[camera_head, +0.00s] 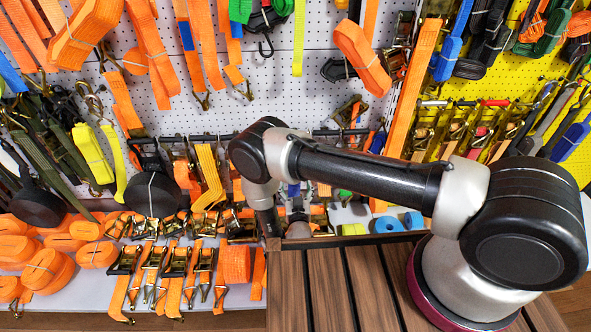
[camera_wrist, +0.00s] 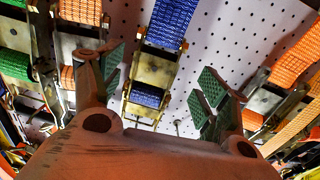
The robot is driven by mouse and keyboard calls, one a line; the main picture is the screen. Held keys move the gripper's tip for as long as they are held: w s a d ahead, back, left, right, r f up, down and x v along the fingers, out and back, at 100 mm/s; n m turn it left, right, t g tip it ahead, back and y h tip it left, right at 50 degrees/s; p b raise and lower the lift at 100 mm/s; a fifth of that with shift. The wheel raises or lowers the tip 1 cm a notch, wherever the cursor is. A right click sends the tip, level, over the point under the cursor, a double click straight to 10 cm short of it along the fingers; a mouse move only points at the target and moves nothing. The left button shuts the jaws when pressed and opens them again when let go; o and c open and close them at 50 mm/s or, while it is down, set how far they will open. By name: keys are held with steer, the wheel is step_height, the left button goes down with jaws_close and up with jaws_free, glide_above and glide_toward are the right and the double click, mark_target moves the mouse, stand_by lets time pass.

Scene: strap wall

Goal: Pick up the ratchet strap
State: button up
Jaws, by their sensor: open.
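In the wrist view a ratchet strap with blue webbing (camera_wrist: 172,25) and a brass-coloured ratchet (camera_wrist: 150,82) hangs in front of a white pegboard. My gripper (camera_wrist: 160,78) is open, with a green-padded finger on each side of this ratchet and nothing held. The left finger is close to the ratchet in the picture; I cannot tell whether they touch. Many ratchet straps are in view, so which one is meant is not certain. In the head view my arm reaches to the strap wall, and I cannot make out the gripper's fingers there.
Ratchet straps with orange webbing hang left (camera_wrist: 80,12) and right (camera_wrist: 296,62) of the blue one. Orange strap rolls (camera_head: 97,254) lie on a white shelf at lower left. A slatted wooden surface (camera_head: 325,290) is below my arm. A yellow pegboard (camera_head: 535,80) stands at right.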

steer(key=w, duration=0.7)
steer(key=shift+w+d+r, duration=0.1)
steer(key=shift+w+d, duration=0.15)
steer(key=shift+w, duration=0.05)
steer(key=c, duration=1.6)
